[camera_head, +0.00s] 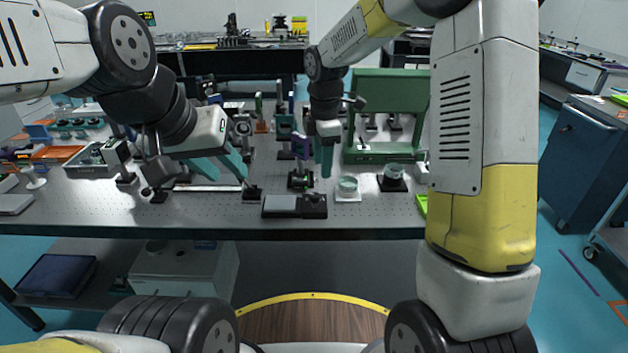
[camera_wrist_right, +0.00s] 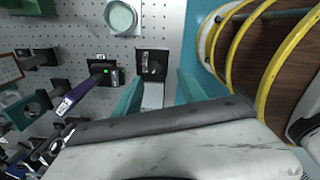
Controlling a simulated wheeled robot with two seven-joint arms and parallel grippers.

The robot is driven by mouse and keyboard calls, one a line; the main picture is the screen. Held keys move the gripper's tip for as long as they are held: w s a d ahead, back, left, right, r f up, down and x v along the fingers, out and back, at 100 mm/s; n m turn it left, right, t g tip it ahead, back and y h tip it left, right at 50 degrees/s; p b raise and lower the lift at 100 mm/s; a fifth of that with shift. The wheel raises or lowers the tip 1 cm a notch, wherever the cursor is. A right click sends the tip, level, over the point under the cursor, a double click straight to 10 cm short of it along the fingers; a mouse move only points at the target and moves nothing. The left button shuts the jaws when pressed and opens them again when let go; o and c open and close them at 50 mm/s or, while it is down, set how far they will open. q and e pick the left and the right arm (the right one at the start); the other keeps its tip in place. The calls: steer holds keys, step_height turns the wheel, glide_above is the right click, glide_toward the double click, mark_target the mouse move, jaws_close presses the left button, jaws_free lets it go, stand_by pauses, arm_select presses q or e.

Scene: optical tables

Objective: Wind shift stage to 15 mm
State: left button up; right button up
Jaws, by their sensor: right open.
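A small black stage (camera_head: 301,181) with an upright purple plate (camera_head: 300,148) stands mid-table. In the right wrist view the labelled purple plate (camera_wrist_right: 76,97) and a green light beside it show. A flat grey-and-black unit (camera_head: 283,206) with a knob-like part lies at the front edge; it also shows between the fingers in the right wrist view (camera_wrist_right: 153,65). I cannot tell for sure which is the shift stage, and no reading is legible. My right gripper (camera_head: 326,172) points down above the table, open and empty (camera_wrist_right: 158,80). My left gripper (camera_head: 228,178) is open, left of the stage.
A round glass dish (camera_head: 347,186) and another dish on a black base (camera_head: 393,174) stand to the right. A green frame (camera_head: 390,152) stands behind them. Posts and optics crowd the back. The perforated tabletop (camera_head: 215,212) is clear at the front left.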

mark_target(315, 195)
steer(key=f, duration=0.1)
steer(key=w+a+f+n, duration=0.1)
steer(key=a+f+n, duration=0.1)
steer(key=shift+w+f+g, duration=0.25)
steer(key=shift+f+g, duration=0.05)
steer(key=shift+f, duration=0.1)
step_height(315, 195, down, 8)
steer(key=shift+r, duration=0.25)
jaws_close()
